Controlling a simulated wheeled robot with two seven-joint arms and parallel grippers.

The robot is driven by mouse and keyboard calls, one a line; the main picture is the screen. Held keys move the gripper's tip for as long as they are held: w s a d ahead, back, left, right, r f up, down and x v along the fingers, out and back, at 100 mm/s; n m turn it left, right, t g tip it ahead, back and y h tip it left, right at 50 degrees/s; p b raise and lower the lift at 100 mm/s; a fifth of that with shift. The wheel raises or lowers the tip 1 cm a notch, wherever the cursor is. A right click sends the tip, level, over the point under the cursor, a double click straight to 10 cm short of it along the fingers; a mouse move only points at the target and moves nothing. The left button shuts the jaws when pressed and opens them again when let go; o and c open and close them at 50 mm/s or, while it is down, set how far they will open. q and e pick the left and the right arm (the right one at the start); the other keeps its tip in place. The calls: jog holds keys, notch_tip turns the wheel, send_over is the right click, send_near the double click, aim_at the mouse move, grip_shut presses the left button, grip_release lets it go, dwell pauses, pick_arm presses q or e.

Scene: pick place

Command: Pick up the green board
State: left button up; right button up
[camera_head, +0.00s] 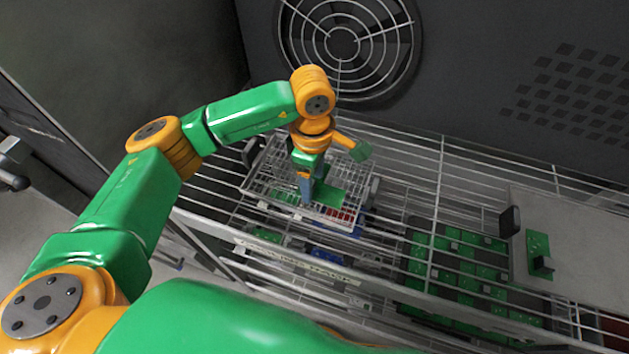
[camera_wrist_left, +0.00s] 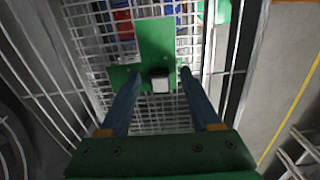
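A green board (camera_head: 329,194) lies on a white wire basket or rack (camera_head: 262,177) in the middle of the head view. In the left wrist view the green board (camera_wrist_left: 157,40) has a small white and black block (camera_wrist_left: 160,82) on its near part. My left gripper (camera_head: 307,201) points down at this board. In the left wrist view its two blue fingers (camera_wrist_left: 159,76) are spread apart, one on each side of the block, with a gap to it. Whether the fingertips touch the board is unclear. My right gripper is in neither view.
Wire shelf rails (camera_head: 440,200) surround the basket. Another green board (camera_head: 538,255) with a dark part sits on a grey panel (camera_head: 590,240) at the right. Several green boards lie in a dark tray (camera_head: 455,265) below. A fan grille (camera_head: 342,45) is behind.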

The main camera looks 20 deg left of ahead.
pick_arm(q)
grip_shut()
